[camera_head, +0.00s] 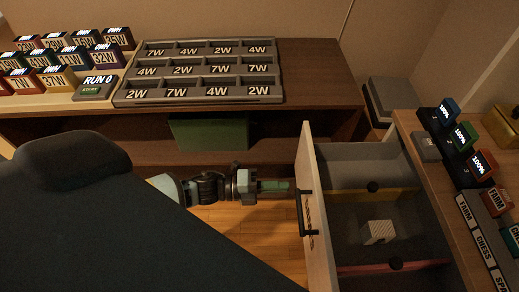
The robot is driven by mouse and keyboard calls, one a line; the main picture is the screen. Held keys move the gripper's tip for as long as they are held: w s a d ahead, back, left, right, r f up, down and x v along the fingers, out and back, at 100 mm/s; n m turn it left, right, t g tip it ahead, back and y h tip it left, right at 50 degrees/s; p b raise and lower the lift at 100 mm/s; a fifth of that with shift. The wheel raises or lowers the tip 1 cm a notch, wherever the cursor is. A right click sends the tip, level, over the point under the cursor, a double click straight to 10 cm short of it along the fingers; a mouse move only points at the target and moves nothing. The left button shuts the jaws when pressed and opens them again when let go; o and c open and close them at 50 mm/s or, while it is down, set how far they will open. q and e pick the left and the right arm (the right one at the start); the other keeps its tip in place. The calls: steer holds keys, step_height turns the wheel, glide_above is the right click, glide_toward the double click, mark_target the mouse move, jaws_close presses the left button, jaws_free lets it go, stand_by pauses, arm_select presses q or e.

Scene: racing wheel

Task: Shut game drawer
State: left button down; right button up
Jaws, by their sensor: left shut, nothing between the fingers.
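The game drawer (315,225) stands pulled out to the left from under the desk at right. Its pale front panel carries a black handle (303,214) on its left face. Inside are compartments with grey, yellow and red dividers, black round knobs and a small white block (378,232). My left gripper (287,186) is shut and empty, with green fingertips pointing right at the front panel. The tips are just left of the panel, near the handle's upper end; I cannot tell whether they touch it. My right gripper is not in view.
The desk (425,150) at right holds labelled blocks and a FARM, CHESS rack (477,230). A shelf unit (310,75) at the back bears a grey tray (205,72) and several numbered blocks. Wooden floor (265,225) lies bare around the gripper.

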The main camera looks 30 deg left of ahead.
mark_target(308, 186)
arm_select(q)
steer(key=x, duration=0.4)
steer(key=shift+w+d, duration=0.25)
steer(key=shift+d, duration=0.1)
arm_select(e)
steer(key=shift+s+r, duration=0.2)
